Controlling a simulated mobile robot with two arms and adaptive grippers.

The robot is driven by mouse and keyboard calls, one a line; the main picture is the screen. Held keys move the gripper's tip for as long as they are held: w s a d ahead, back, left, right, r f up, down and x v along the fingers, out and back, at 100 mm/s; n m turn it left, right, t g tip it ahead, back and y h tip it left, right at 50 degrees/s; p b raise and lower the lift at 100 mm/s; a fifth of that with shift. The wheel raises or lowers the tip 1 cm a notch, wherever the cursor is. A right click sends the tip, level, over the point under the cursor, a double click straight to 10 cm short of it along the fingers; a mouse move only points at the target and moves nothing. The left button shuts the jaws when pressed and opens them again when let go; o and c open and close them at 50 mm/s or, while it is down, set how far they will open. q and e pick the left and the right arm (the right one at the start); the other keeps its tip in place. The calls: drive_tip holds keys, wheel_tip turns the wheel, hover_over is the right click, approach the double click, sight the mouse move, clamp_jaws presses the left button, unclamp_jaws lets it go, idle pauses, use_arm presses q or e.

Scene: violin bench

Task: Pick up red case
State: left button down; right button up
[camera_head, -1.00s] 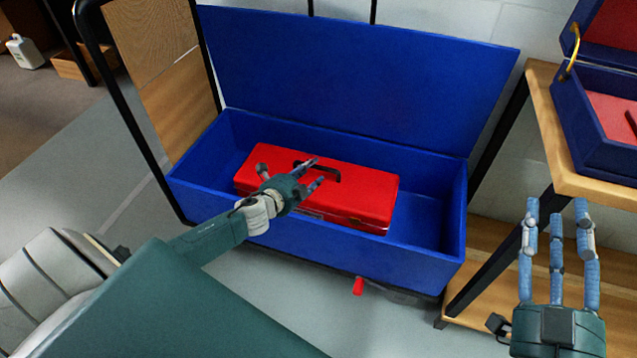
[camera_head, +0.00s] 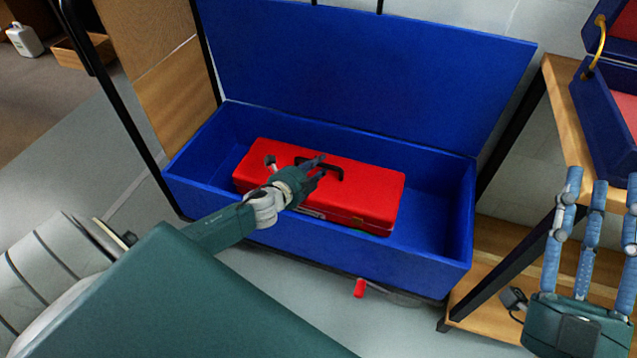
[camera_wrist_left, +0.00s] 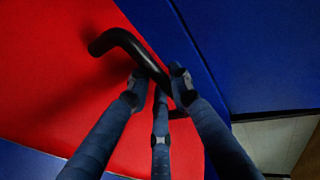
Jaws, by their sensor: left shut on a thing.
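The red case (camera_head: 372,200) lies flat inside the open blue box (camera_head: 440,225), toward the box's left and middle. Its black handle (camera_head: 339,172) is raised on the lid. My left gripper (camera_head: 300,168) is over the case with its fingers shut on the handle. In the left wrist view, the fingers (camera_wrist_left: 160,88) close around the black handle (camera_wrist_left: 118,40) against the red lid (camera_wrist_left: 50,70). The hand hides part of the case's front and lid. My right gripper (camera_head: 602,182) is open and empty at the right edge, fingers extended.
The box's blue lid (camera_head: 360,75) stands open behind. A wooden shelf (camera_head: 560,90) at right bears a smaller blue case (camera_head: 600,125) with red lining. A wooden panel (camera_head: 150,60) and black frame stand at left. Grey floor (camera_head: 60,150) is clear at left.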

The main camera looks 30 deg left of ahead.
use_arm(q)
drive_tip(key=shift+w+r, duration=0.15)
drive_tip(key=shift+r, duration=0.15)
drive_tip(key=shift+f, duration=0.1)
